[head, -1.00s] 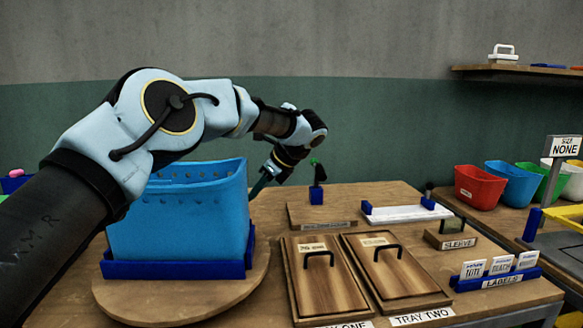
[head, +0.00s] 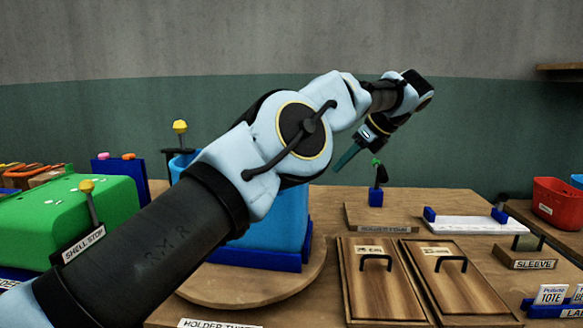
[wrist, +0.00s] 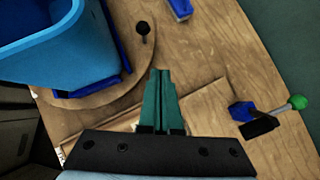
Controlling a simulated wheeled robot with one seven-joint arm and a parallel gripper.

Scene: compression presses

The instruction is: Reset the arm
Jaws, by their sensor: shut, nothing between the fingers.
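My arm reaches across the head view from lower left to upper right. My gripper (head: 346,157) hangs above the table behind the blue tote, pointing down and left. In the wrist view my gripper (wrist: 160,78) shows its two green fingers together, with nothing between them. It is above the bare wood and touches nothing that I can see. The blue tote (head: 270,222) stands in a dark blue frame on a round wooden turntable (head: 225,288), partly hidden behind my arm. The tote also shows at the upper left of the wrist view (wrist: 50,45).
Two lidded wooden trays (head: 383,315) lie at the front of the table (head: 330,200). A green-knobbed lever (head: 377,185) stands on a board behind them. A sleeve block (head: 528,250) and label holder (head: 555,308) are right. A green machine (head: 70,225) with a shell stop lever is left.

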